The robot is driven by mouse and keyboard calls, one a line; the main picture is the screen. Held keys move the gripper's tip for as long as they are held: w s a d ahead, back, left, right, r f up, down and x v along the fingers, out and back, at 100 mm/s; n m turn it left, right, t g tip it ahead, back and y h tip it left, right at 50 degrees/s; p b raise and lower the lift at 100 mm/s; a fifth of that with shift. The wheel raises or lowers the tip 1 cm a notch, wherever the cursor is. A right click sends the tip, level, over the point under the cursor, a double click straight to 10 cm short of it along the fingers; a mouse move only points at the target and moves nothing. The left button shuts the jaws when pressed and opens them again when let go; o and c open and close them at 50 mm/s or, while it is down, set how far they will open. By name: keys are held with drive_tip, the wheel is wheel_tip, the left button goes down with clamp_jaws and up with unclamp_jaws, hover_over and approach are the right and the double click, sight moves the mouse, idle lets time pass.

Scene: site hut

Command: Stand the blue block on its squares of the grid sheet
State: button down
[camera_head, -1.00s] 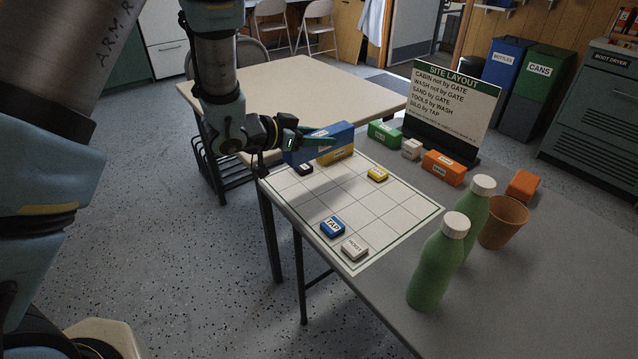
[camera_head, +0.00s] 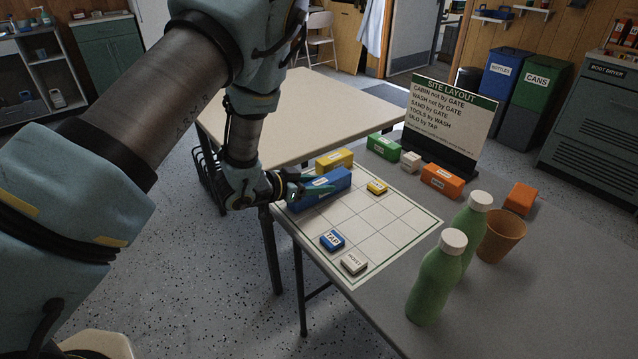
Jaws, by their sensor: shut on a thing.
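The long blue block (camera_head: 326,190) is in my gripper (camera_head: 303,186), whose jaws are shut on it near its left part. The block lies level over the far left part of the white grid sheet (camera_head: 386,238). I cannot tell whether its underside touches the sheet. On the sheet are a small yellow tile (camera_head: 376,188), a blue tile marked TAP (camera_head: 332,241) and a white tile marked HOIST (camera_head: 354,264). A yellow block (camera_head: 335,160) stands just behind the blue block, at the sheet's far edge.
A green block (camera_head: 383,146), a white block (camera_head: 411,161) and an orange block (camera_head: 442,181) stand beyond the sheet, before the SITE LAYOUT sign (camera_head: 452,118). Two green bottles (camera_head: 436,278) and a brown cup (camera_head: 501,238) stand to the right. The sheet's middle squares are clear.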

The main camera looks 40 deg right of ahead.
drive_tip(key=shift+f, duration=0.15)
drive_tip(key=shift+c, duration=1.6)
unclamp_jaws()
